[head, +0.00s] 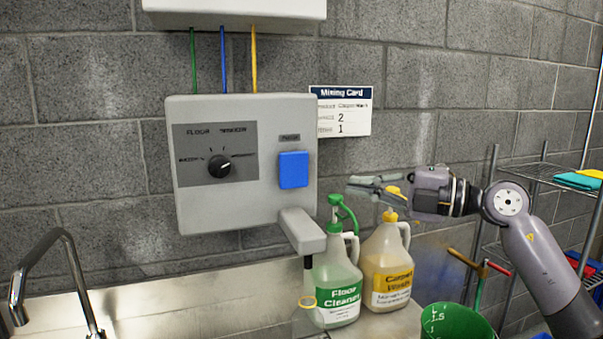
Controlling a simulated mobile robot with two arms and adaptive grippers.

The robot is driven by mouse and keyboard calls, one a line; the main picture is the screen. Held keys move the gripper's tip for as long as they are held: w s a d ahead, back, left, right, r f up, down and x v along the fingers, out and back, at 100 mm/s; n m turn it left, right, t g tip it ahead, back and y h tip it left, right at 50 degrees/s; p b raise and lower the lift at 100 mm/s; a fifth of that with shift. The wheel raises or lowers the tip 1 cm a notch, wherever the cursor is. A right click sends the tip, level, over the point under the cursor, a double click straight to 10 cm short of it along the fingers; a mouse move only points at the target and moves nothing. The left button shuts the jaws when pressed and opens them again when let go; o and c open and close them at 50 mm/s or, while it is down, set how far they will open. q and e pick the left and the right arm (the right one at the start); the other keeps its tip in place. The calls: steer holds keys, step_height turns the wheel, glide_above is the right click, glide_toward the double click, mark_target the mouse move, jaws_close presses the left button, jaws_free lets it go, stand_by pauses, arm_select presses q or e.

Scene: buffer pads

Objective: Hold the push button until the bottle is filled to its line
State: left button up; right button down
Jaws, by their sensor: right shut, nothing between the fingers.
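The blue push button (293,170) is on the right of the grey dispenser box (215,215) on the wall. My right gripper (362,187) is shut and empty, to the right of the button and apart from it, above the jugs. A grey spout (302,231) juts from the box's lower right. The dial (219,166) is left of the button. My left gripper is out of view.
A Floor Cleaner jug (339,289) and a Carpet Wash jug (388,267) stand below my right gripper. A green bucket (455,321) is at lower right, a wire shelf (545,172) farther right. A faucet (58,240) is at left. A Mixing Card (341,111) hangs above.

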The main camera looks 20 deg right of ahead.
mark_target(293, 169)
steer(key=w+d+p+x, duration=0.2)
steer(key=p+x, duration=0.4)
steer(key=x, duration=0.7)
